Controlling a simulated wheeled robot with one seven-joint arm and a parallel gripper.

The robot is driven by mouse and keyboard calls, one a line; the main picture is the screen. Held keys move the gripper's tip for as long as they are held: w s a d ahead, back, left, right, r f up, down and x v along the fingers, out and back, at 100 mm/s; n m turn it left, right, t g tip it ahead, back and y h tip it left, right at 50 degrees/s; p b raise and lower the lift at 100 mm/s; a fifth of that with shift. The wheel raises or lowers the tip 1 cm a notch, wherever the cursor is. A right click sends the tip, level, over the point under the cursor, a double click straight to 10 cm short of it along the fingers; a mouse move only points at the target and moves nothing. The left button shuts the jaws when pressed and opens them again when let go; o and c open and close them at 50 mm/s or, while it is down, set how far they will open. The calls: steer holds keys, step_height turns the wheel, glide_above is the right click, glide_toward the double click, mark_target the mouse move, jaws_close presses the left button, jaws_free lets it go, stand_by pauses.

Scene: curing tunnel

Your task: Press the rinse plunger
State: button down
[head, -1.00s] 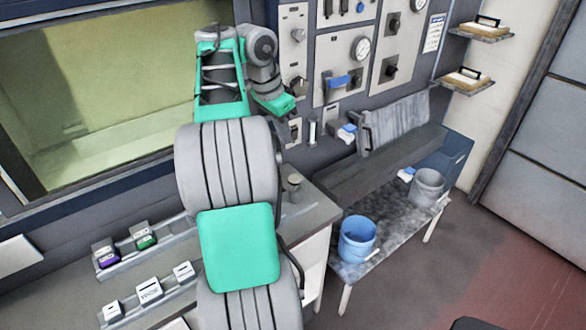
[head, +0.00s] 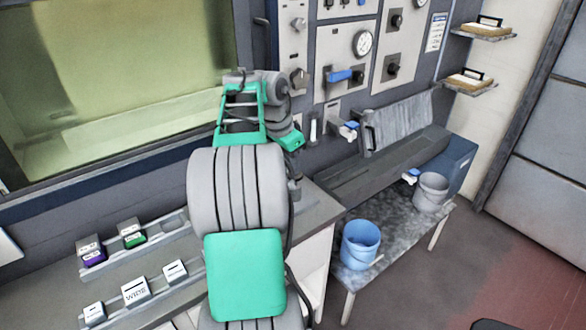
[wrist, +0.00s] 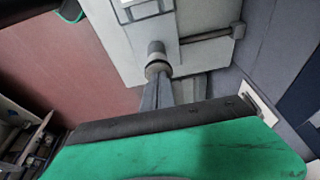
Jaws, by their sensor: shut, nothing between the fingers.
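In the wrist view, my gripper (wrist: 163,90) shows as two narrow grey fingers held together, with nothing between them. A short grey cylindrical knob with a collar, which looks like the rinse plunger (wrist: 156,50), stands just beyond the fingertips, in line with them. I cannot tell whether the fingertips touch it. In the head view my own arm covers the gripper and most or all of the plunger, near the right end of the counter (head: 318,205).
A blue bucket (head: 360,243) and a grey bucket (head: 431,191) stand on a low bench to the right. Labelled blocks, one purple (head: 91,251) and one green (head: 132,233), sit on a rack at left. A control panel (head: 350,70) is on the wall behind.

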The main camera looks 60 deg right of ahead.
step_height(320, 180, down, 3)
steer(key=shift+f+b, duration=0.1)
steer(key=shift+b, duration=1.15)
steer(key=shift+a, duration=0.1)
steer(key=shift+r+p, duration=0.5)
steer(key=shift+p, duration=0.05)
steer(key=d+p+v, duration=0.1)
steer(key=p+v, duration=0.6)
steer(key=v, duration=0.6)
steer(key=shift+r, duration=0.45)
steer(key=shift+s+a, duration=0.1)
